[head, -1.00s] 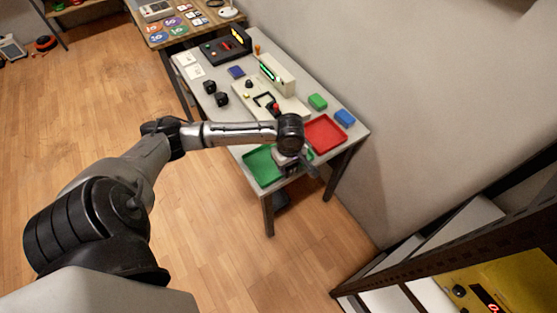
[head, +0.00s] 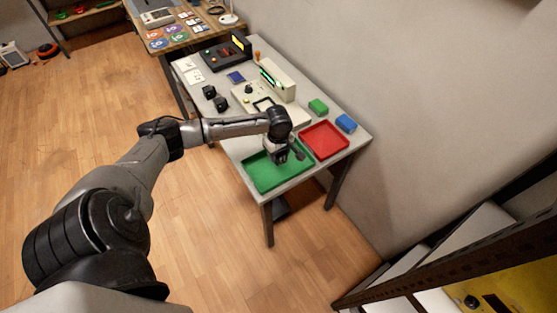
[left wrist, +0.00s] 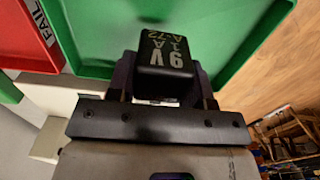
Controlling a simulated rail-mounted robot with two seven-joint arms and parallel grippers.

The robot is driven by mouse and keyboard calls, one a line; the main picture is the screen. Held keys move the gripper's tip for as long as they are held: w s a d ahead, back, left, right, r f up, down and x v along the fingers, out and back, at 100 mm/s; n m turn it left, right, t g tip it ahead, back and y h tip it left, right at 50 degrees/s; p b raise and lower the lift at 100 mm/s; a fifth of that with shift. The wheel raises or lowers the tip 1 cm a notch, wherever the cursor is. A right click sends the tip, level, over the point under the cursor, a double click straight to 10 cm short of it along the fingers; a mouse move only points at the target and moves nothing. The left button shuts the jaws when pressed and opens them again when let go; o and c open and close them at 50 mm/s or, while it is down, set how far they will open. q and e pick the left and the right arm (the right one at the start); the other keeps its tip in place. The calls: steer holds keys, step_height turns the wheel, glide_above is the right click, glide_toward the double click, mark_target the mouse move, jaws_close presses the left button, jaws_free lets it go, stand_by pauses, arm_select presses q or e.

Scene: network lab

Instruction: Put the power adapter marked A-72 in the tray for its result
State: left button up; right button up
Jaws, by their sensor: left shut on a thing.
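The black power adapter (left wrist: 166,57), lettered "9V 1A A-72", is between the fingers of my left gripper (left wrist: 165,88) in the left wrist view. The gripper is shut on it. In the head view my left gripper (head: 279,157) is over the green tray (head: 262,183), which also fills the upper part of the left wrist view (left wrist: 225,25). Whether the adapter touches the tray floor I cannot tell. The red tray (head: 325,140) lies beside the green one; a "FAIL" label (left wrist: 40,22) shows at the red tray in the left wrist view. My right gripper is not in view.
Two black adapters (head: 215,98) stand on the white table (head: 235,148) to the left. A test device with a green display (head: 277,80) is further back.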

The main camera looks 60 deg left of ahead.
mark_target(278, 160)
arm_select(q)
step_height(278, 160, down, 4)
steer(key=shift+r+b, duration=0.1)
steer(key=shift+b, duration=0.55)
steer(key=o, duration=1.1)
